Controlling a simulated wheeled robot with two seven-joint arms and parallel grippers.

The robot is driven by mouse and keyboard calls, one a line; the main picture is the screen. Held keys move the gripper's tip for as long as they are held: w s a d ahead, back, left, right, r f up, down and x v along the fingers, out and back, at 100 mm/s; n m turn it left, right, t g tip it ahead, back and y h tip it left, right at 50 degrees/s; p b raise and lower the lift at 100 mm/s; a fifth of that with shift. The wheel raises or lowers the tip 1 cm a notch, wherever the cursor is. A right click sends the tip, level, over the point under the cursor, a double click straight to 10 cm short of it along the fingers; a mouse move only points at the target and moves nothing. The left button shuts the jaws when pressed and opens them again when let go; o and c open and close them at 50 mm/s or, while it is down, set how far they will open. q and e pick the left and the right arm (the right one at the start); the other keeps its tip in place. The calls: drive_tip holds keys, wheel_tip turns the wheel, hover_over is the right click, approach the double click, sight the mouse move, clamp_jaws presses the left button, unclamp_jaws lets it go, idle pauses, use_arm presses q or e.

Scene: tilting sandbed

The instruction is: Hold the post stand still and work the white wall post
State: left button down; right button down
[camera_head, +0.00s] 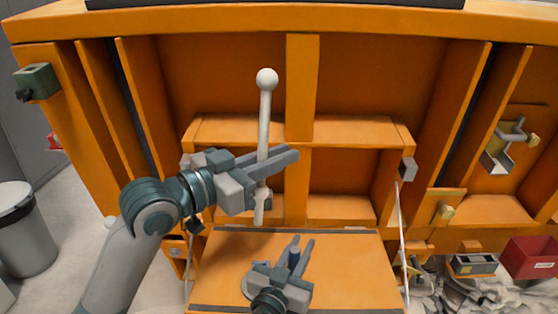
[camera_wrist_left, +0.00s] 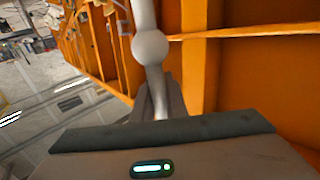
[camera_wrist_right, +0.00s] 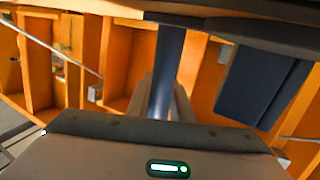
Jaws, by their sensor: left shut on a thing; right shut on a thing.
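The white wall post (camera_head: 264,122) with a ball on top stands nearly upright in front of the orange wall, leaning slightly right at its top. Its foot is at a small grey wall bracket, partly hidden by my gripper. My left gripper (camera_head: 289,153) is shut on the post below its middle. The post and a ball also show in the left wrist view (camera_wrist_left: 151,47). My right gripper (camera_head: 302,241) is low over the orange shelf, shut on a dark blue-grey upright, seemingly the post stand (camera_head: 293,258). That upright fills the middle of the right wrist view (camera_wrist_right: 167,70); its base is mostly hidden.
The orange shelf (camera_head: 352,260) hangs level on cables at both sides, with bare room right of my right gripper. An orange frame of ribs and ledges (camera_head: 300,90) backs the post. A red bin (camera_head: 530,257) is at the right, a grey bucket (camera_head: 25,235) at the left.

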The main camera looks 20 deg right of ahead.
use_arm(q)
drive_tip(key=shift+s, duration=0.1)
idle(0.3)
drive_tip(key=s+a, duration=0.2)
drive_tip(key=s, duration=0.5)
drive_tip(key=shift+s+a, duration=0.25)
idle(0.5)
use_arm(e)
drive_tip(key=c, duration=1.5)
unclamp_jaws()
drive_tip(key=v, duration=1.2)
drive_tip(key=shift+s+f, duration=0.1)
